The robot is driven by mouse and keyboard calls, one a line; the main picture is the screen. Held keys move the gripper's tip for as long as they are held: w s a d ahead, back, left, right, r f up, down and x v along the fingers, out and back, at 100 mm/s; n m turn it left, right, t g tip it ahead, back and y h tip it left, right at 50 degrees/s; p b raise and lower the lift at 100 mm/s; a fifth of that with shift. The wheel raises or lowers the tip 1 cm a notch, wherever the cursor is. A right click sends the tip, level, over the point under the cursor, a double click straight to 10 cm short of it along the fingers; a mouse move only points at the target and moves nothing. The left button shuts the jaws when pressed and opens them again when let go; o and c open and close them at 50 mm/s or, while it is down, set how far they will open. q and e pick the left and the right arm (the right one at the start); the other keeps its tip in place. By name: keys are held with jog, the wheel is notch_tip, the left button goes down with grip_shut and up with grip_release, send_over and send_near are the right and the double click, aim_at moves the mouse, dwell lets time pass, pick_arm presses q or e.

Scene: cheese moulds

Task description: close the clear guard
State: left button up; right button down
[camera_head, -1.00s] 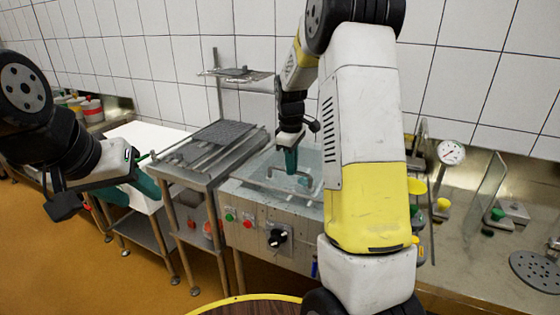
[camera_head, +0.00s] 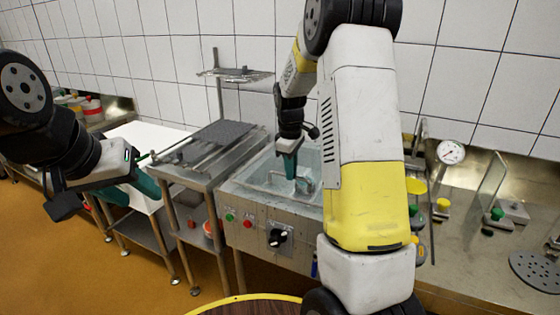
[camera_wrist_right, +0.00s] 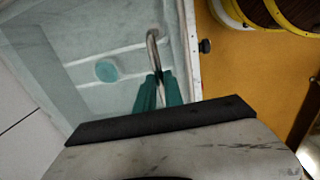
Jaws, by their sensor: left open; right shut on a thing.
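The clear guard (camera_wrist_right: 110,40) is a see-through pane over the steel machine with the control panel (camera_head: 258,240). Its bent metal handle (camera_wrist_right: 152,48) shows in the right wrist view. My right gripper (camera_wrist_right: 160,82) has its teal fingers shut on the handle's near end. In the head view the right gripper (camera_head: 290,176) is low over the machine's basin. The guard's edges are hard to make out there, so I cannot tell its exact tilt. My left gripper (camera_head: 132,190) is open and empty, at the left, away from the guard.
A steel stand with a dark grey slab (camera_head: 222,133) is left of the machine. A white-topped table (camera_head: 135,138) stands further left. A steel counter (camera_head: 470,240) with a gauge (camera_head: 451,152) is on the right. A round yellow-rimmed thing (camera_head: 245,299) is in front.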

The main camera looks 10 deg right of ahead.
aim_at(290, 189)
jog(key=shift+s+a+f, duration=0.15)
jog(key=shift+s+f, duration=0.05)
jog(key=shift+f, duration=0.55)
jog(key=shift+s+a+f, duration=0.1)
jog(key=shift+s+f, duration=0.05)
jog(key=shift+f, duration=0.6)
jog(key=c, duration=1.5)
grip_release()
jog(key=shift+o, duration=0.2)
jog(key=shift+r, duration=0.15)
notch_tip(290, 189, up, 8)
jog(key=shift+s+a+f, duration=0.2)
jog(key=shift+s+a, duration=0.05)
